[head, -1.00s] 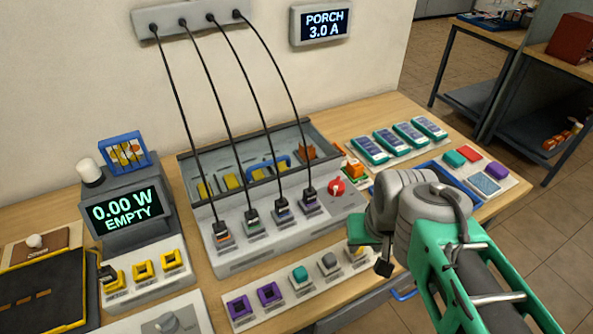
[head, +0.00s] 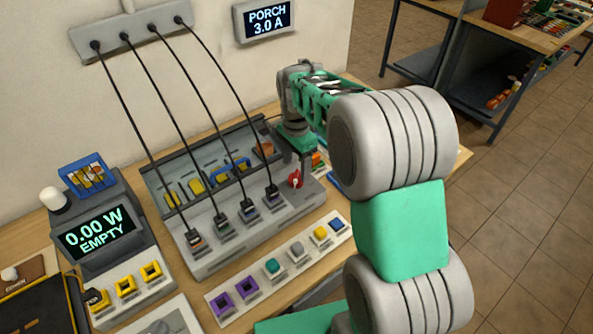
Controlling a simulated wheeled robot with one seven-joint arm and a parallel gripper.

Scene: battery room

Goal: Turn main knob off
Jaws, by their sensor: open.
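The red main knob (head: 295,180) with a light mark sits at the right end of the grey panel (head: 212,262) in the head view. My gripper (head: 297,167) points down just behind and above the knob, its green and dark jaws open. The fingertips are partly hidden and small, so I cannot tell whether they touch the knob. Nothing shows between the jaws.
Several black cables (head: 205,95) run from the wall strip (head: 130,28) to plugs on the panel. A row of coloured blocks (head: 273,267) lies in front. A display (head: 97,231) reading "0.00 W EMPTY" stands left; a wall display (head: 266,18) reads "PORCH 3.0 A".

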